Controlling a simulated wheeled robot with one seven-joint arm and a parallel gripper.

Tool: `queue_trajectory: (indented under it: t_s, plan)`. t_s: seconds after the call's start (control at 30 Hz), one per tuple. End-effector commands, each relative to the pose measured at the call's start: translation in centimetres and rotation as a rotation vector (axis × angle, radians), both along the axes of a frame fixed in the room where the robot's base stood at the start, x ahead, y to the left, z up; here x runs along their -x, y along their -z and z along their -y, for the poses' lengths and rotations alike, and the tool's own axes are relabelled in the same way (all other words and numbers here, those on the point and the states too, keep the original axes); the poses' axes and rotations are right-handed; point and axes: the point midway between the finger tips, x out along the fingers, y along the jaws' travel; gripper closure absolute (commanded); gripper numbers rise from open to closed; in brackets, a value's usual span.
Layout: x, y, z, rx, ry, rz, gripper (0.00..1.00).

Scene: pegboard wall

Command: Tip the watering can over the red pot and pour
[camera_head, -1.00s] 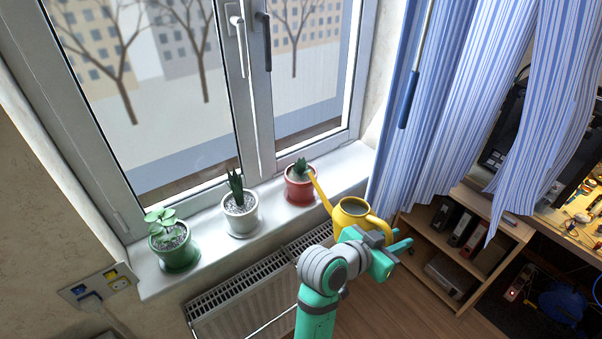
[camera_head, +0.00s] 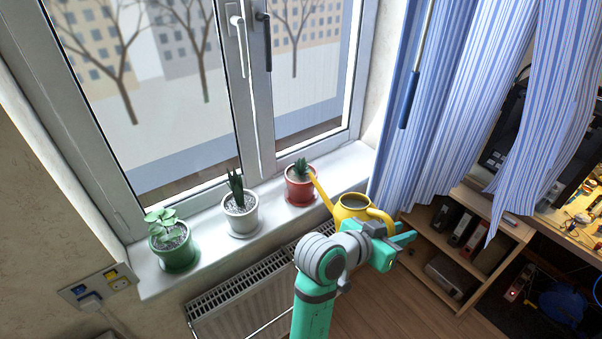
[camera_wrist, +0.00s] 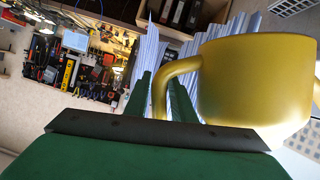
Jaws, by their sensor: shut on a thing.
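The yellow watering can (camera_head: 349,208) is held in front of the windowsill, its spout pointing up and left with the tip at the red pot's plant. The red pot (camera_head: 299,190) stands at the right end of the sill with a small green plant in it. My gripper (camera_head: 392,238) is shut on the can's handle, at the can's right side. In the wrist view the can's body (camera_wrist: 255,85) fills the right, and its handle (camera_wrist: 172,80) passes between my fingers. The can looks roughly upright in the head view. No water stream is visible.
A white pot (camera_head: 240,214) and a green pot (camera_head: 174,248) stand further left on the sill (camera_head: 270,217). A radiator (camera_head: 240,300) is below it. A blue striped curtain (camera_head: 440,100) hangs at right, with a wooden shelf (camera_head: 480,225) below.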

Motion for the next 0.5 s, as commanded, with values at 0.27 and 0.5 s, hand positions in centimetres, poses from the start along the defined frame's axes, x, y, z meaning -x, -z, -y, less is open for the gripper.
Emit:
queue_trajectory:
  t_s: [0.27,0.5]
  plan:
    - [0.0,-0.71,0.01,0.012,0.001,-0.011,1.0]
    - [-0.02,-0.85,0.0,0.015,0.001,-0.013,1.0]
